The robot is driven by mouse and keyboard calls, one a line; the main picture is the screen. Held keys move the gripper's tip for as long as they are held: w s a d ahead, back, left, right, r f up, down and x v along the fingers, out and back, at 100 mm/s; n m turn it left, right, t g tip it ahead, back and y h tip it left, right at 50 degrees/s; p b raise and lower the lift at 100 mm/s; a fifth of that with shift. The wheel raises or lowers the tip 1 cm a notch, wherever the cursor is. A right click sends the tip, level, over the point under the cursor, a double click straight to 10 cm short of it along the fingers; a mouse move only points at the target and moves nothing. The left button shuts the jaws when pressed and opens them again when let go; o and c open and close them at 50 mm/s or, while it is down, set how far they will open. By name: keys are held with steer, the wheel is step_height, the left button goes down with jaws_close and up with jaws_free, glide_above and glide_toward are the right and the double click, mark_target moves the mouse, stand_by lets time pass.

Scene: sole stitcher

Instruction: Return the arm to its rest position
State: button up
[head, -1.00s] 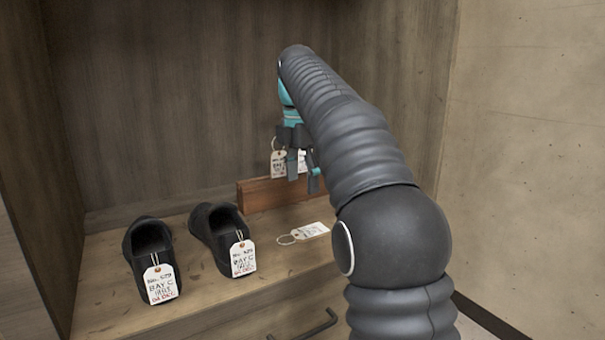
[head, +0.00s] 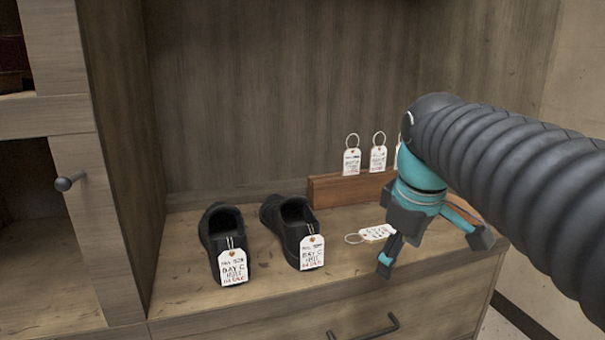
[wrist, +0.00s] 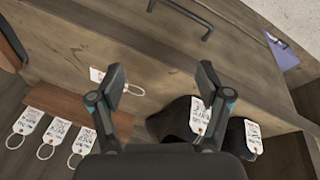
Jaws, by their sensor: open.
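My gripper (head: 436,255) is open and empty, in front of and above the shelf's front edge at the right in the head view. In the wrist view its two fingers (wrist: 162,92) are spread apart with nothing between them. My arm's dark ribbed links run from it to the right edge of the head view.
Two black shoes with tags, left (head: 222,240) and right (head: 292,230), stand on the wooden shelf (head: 190,285). A loose tag (head: 376,233) lies flat beside them. A wooden block (head: 345,189) holds upright tags (head: 352,161). A drawer handle (head: 365,330) is below; a knobbed door (head: 70,183) is left.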

steer(key=s+f+m+t, duration=0.2)
steer(key=s+f+m, duration=0.6)
steer(key=s+f, duration=0.4)
step_height(320, 180, down, 2)
steer(key=shift+s+f+m, duration=0.1)
steer(key=shift+s+m, duration=0.3)
